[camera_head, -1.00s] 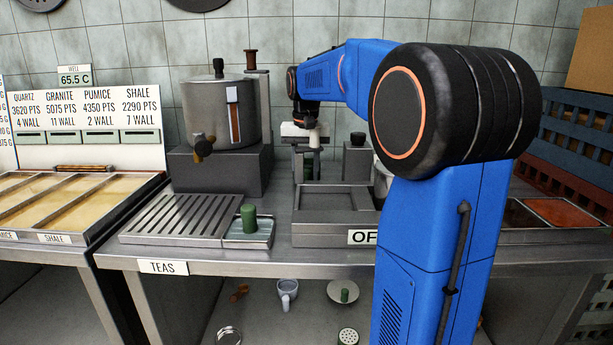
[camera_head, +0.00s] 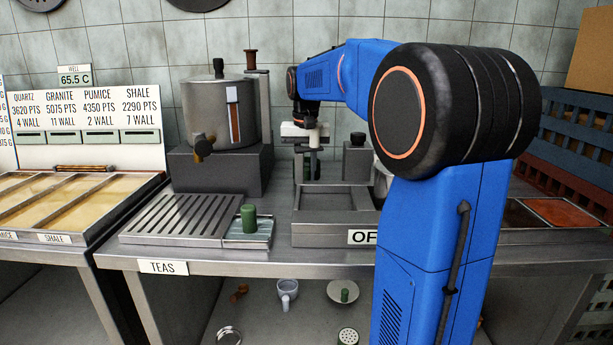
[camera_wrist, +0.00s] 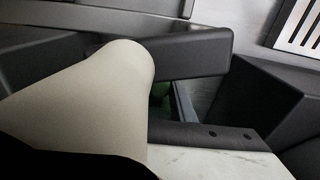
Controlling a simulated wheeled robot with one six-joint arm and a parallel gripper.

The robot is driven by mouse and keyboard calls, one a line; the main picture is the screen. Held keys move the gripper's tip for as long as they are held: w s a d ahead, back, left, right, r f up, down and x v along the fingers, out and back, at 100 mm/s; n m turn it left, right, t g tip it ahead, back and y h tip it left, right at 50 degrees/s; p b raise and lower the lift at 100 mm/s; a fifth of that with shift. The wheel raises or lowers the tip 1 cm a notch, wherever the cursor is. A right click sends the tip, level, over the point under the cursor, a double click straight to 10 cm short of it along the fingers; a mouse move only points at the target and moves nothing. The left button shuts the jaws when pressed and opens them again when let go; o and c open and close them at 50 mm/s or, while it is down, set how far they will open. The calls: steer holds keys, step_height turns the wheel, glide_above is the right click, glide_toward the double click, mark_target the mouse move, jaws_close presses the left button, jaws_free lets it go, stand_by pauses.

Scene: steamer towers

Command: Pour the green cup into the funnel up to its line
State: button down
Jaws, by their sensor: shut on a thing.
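My gripper (camera_head: 308,146) is at the back of the counter, behind the grey tray, small and partly hidden by my wrist. It is shut on a pale, cream, rounded thing (camera_wrist: 85,105), which fills the left of the wrist view; I cannot tell what it is. A green thing (camera_head: 307,172) stands below the gripper, mostly hidden; a bit of green also shows in the wrist view (camera_wrist: 160,92). Another green cylinder (camera_head: 249,217) stands upright on the small tray at front, apart from the gripper. No funnel or fill line can be made out.
A metal urn (camera_head: 213,110) stands on a grey block at left. A slatted drip tray (camera_head: 180,215) and the shallow grey tray (camera_head: 318,229) lie at front. A pale vessel (camera_head: 383,182) is half hidden by my arm. Several small wares lie on the lower shelf.

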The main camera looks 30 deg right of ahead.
steer(key=shift+r, duration=0.6)
steer(key=shift+r, duration=0.35)
steer(key=shift+r, duration=0.35)
steer(key=shift+r, duration=0.2)
steer(key=c, duration=2.1)
jaws_free()
jaws_close()
